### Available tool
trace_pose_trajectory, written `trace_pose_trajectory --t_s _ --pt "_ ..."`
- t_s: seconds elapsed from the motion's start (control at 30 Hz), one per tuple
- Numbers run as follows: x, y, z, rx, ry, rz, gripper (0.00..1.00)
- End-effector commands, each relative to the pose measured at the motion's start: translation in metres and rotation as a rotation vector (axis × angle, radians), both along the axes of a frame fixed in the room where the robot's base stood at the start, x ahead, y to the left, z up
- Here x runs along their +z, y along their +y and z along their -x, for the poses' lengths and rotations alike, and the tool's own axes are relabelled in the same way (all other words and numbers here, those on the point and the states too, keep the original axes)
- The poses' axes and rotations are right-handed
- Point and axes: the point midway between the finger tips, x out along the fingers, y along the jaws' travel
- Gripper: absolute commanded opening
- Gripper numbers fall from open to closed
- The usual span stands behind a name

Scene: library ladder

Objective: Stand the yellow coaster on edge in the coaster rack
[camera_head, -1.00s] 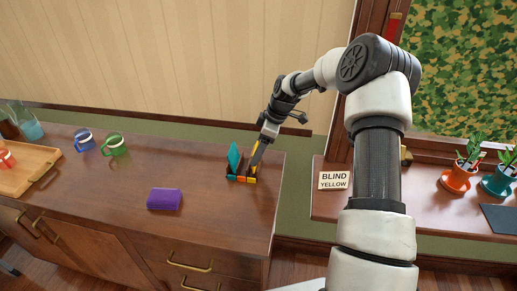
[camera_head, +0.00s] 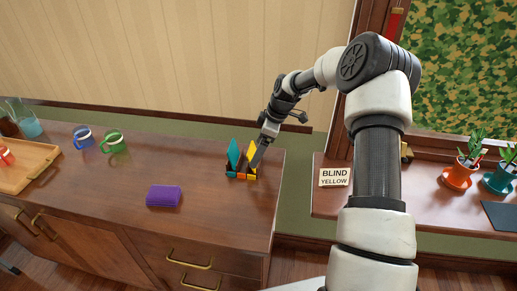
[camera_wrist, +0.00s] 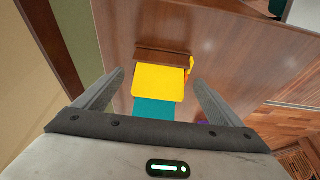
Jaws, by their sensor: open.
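The yellow coaster (camera_head: 251,148) stands on edge in the coaster rack (camera_head: 240,177), leaning a little, beside a teal coaster (camera_head: 233,154). In the wrist view the yellow coaster (camera_wrist: 158,83) lies between my fingers, with the teal coaster (camera_wrist: 154,109) partly behind it and the rack's brown wall (camera_wrist: 165,56) at its far side. My gripper (camera_head: 261,160) is open, with a finger on each side of the yellow coaster and a visible gap to it. The coaster's lower edge is hidden. The rack front has blue, orange and yellow marks.
A purple block (camera_head: 164,196) lies on the counter (camera_head: 110,195), left of the rack. A sign (camera_head: 334,177) reading "BLIND YELLOW" stands on the window ledge to the right.

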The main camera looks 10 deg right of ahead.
Motion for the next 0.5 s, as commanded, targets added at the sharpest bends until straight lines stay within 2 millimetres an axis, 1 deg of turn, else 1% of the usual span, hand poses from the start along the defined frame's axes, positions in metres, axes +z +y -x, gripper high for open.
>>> trace_pose_trajectory --t_s 0.17,0.5 --pt "0.024 -0.008 0.002 -0.002 -0.005 0.001 0.90" --pt "0.102 -0.034 0.013 -0.003 -0.004 0.002 0.90"
